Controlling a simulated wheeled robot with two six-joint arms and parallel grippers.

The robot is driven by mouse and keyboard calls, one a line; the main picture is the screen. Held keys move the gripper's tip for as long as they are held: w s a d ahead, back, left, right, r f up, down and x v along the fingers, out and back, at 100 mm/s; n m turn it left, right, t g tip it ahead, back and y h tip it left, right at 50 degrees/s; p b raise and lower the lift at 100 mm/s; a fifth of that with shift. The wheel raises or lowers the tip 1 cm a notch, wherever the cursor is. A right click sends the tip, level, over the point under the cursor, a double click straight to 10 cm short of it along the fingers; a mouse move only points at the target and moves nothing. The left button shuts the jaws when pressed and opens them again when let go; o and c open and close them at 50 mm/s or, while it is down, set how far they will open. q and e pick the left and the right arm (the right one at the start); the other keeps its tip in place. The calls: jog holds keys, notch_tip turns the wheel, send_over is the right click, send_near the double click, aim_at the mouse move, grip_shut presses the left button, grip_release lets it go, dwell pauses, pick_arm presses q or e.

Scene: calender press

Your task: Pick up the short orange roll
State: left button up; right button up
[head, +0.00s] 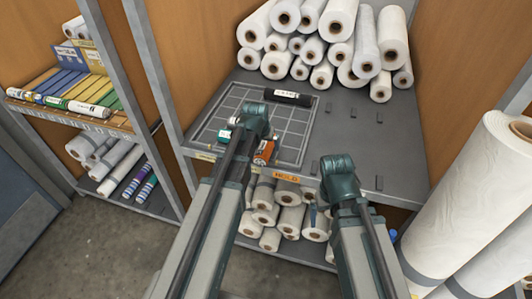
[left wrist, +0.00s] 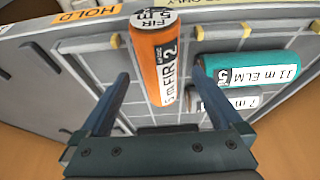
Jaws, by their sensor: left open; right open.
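The short orange roll (head: 264,151), with a white label band, lies on the gridded shelf area near its front edge in the head view. In the left wrist view the orange roll (left wrist: 172,62) shows "5 m FIR", its length running between the fingers. My left gripper (left wrist: 163,82) is open, one finger on each side of the roll with a gap to both; it is empty. In the head view my left gripper (head: 254,114) hides part of the grid beside the roll. My right gripper (head: 340,165) is open and empty, to the right of the roll at the shelf's front edge.
A black roll (head: 288,97) lies at the grid's back. White rolls (head: 335,20) are stacked behind, others (head: 286,218) below. A large white roll (head: 470,200) stands right.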

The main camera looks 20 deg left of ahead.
pick_arm(q)
jog(key=b+x, duration=0.1)
jog(key=x, duration=0.1)
jog(key=shift+w+f, duration=0.15)
jog(key=shift+f, duration=0.1)
jog(key=shift+r, duration=0.1)
grip_shut()
jog(key=shift+r, duration=0.1)
